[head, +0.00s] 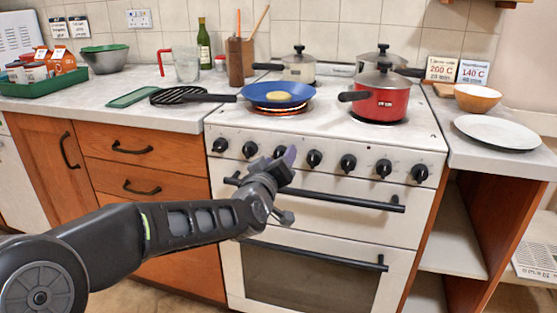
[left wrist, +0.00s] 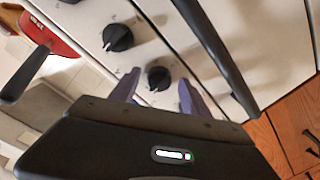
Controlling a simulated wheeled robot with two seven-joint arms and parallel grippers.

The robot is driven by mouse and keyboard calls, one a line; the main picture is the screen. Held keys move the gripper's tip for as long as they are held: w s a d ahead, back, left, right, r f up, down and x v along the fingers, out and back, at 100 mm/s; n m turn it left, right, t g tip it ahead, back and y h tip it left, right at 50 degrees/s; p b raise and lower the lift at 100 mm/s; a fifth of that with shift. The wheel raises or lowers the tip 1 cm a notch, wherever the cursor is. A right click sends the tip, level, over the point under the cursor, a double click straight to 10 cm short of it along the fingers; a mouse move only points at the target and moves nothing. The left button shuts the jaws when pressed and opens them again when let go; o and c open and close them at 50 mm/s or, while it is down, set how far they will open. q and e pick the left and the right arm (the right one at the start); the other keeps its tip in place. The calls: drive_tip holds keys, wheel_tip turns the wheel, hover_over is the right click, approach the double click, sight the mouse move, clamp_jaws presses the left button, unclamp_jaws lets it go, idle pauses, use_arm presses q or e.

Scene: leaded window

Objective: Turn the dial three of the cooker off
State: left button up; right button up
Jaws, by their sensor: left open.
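The white cooker (head: 330,135) has a row of several black dials along its front. The first dial (head: 220,145) and second dial (head: 250,149) from the left show clearly, as does a dial (head: 314,158) just right of my gripper. My left gripper (head: 285,157) is in front of the row, about where the third dial sits, and mostly hides it. In the left wrist view my open left gripper (left wrist: 158,80) has one dial (left wrist: 158,76) showing between its purple fingertips. I cannot tell whether they touch it. Another dial (left wrist: 118,37) is beside it. My right gripper is out of view.
A black oven handle (head: 340,198) runs just below the dials. On the hob are a blue pan (head: 277,90) with yellow food over a glowing ring, a red pot (head: 383,100) and further pots. A white plate (head: 497,132) lies on the right counter.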

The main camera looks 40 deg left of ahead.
use_arm(q)
drive_tip(key=p+v, duration=0.1)
drive_tip(key=v, duration=0.6)
drive_tip(key=shift+s+d+p, duration=0.2)
drive_tip(key=shift+s+p, duration=0.15)
drive_tip(key=shift+s, duration=0.05)
idle(0.3)
